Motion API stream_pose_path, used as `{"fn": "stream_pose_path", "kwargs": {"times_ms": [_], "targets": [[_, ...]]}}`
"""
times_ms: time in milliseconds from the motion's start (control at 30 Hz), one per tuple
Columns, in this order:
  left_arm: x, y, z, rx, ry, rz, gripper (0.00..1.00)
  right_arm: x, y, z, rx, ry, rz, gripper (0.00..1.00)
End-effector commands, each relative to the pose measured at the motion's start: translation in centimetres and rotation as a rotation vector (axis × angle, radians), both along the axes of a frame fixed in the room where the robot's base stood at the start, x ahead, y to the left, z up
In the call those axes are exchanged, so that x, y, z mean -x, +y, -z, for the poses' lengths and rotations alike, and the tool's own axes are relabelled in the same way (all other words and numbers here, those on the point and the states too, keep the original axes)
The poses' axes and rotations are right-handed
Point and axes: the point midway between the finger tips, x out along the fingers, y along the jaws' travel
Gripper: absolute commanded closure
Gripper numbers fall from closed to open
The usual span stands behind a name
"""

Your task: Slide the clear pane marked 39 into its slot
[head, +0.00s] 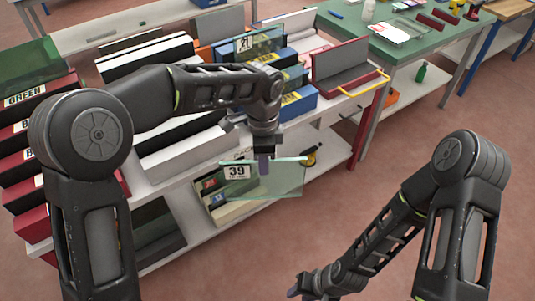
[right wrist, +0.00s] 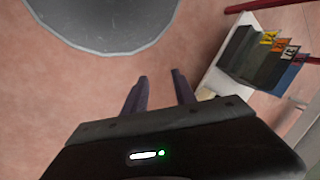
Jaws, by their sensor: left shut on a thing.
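The clear pane marked 39 (head: 283,183) hangs upright in the head view, its white number label at its upper left. My left gripper (head: 264,163) is shut on its top edge, pointing down. The pane is in front of the shelf unit, with lower-shelf items showing through and behind it. My right gripper (head: 296,293) is low at the bottom of the head view; in the right wrist view its two fingers (right wrist: 163,88) stand apart with nothing between them. I cannot tell which slot belongs to 39.
A white shelf unit (head: 212,160) holds several slotted racks; a glass pane marked 21 (head: 262,42) stands in one. Racks at left include a GREEN label (head: 25,95). A green-topped table (head: 408,48) is at the back right. Floor (head: 365,170) between my arms is clear.

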Motion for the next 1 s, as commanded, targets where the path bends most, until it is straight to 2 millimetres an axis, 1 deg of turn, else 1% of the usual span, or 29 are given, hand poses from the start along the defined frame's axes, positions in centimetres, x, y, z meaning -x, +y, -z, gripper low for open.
{"fn": "stream_pose_path", "kwargs": {"times_ms": [167, 400, 433, 500, 667, 767, 867, 967, 1000], "targets": [[0.1, 0.1, 0.2, 0.002, -0.003, 0.060, 1.00, 0.0, 0.0, 0.0, 0.000, 0.000, 0.000, 0.67], [0.1, 0.1, 0.2, 0.002, -0.003, 0.063, 1.00, 0.0, 0.0, 0.0, 0.000, 0.000, 0.000, 0.67], [0.2, 0.1, 0.4, 0.000, 0.000, 0.062, 1.00, 0.0, 0.0, 0.0, 0.000, 0.000, 0.000, 0.66], [0.1, 0.1, 0.4, 0.000, 0.000, 0.062, 1.00, 0.0, 0.0, 0.0, 0.000, 0.002, 0.003, 0.65], [0.1, 0.1, 0.3, 0.001, -0.001, 0.061, 1.00, -0.6, -0.1, 0.4, -0.008, 0.048, 0.054, 0.65], [0.1, 0.1, 0.3, 0.001, -0.002, 0.061, 1.00, -1.5, -0.1, 0.8, -0.026, 0.120, 0.138, 0.65], [0.1, 0.1, 0.2, 0.002, -0.002, 0.061, 1.00, -2.9, -0.1, 1.2, -0.060, 0.235, 0.264, 0.65], [0.1, 0.1, 0.2, 0.002, -0.002, 0.061, 1.00, -5.0, 0.1, 0.9, -0.123, 0.383, 0.427, 0.65], [0.1, 0.1, 0.2, 0.002, -0.002, 0.061, 1.00, -6.1, 0.2, 0.6, -0.156, 0.451, 0.496, 0.65]]}}
